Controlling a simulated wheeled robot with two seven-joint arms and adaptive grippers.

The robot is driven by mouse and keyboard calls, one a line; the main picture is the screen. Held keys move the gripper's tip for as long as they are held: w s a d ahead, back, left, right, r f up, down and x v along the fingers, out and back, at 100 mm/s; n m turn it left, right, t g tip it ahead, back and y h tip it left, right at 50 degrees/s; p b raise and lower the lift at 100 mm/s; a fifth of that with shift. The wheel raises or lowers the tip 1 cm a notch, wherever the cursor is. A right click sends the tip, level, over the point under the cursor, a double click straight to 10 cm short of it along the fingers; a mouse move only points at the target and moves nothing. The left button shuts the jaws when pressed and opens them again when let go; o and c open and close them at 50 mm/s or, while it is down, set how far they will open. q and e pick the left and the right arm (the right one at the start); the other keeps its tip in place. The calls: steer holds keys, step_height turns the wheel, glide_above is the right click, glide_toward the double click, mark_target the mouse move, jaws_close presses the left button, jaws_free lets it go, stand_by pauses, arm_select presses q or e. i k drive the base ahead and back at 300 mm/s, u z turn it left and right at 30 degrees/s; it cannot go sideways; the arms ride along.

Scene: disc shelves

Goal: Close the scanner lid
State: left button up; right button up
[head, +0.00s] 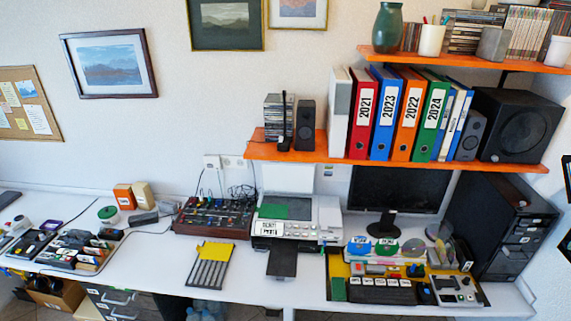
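The scanner (268,243) is a white and grey machine on the white desk, right of the picture's middle, below the orange shelf. Its lid (288,179) looks raised, a pale panel standing upright behind the bed against the wall. The grey scanning bed (300,208) is exposed, with a flat green piece (273,211) on its left part. A white label with dark print sits on the front, and a dark tray (282,261) sticks out below it. Neither of my grippers is in the head view.
The orange lower shelf (400,160) with binders overhangs behind the scanner. A monitor (398,190) stands to its right, an audio mixer (213,218) to its left. A yellow-topped slotted piece (211,265) lies front left, a yellow tray (339,268) with a keyboard front right.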

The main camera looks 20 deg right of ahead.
mark_target(277, 177)
steer(key=u, duration=0.3)
steer(key=i, duration=0.45)
steer(key=u, duration=0.6)
steer(key=i, duration=1.65)
steer(key=z, duration=0.45)
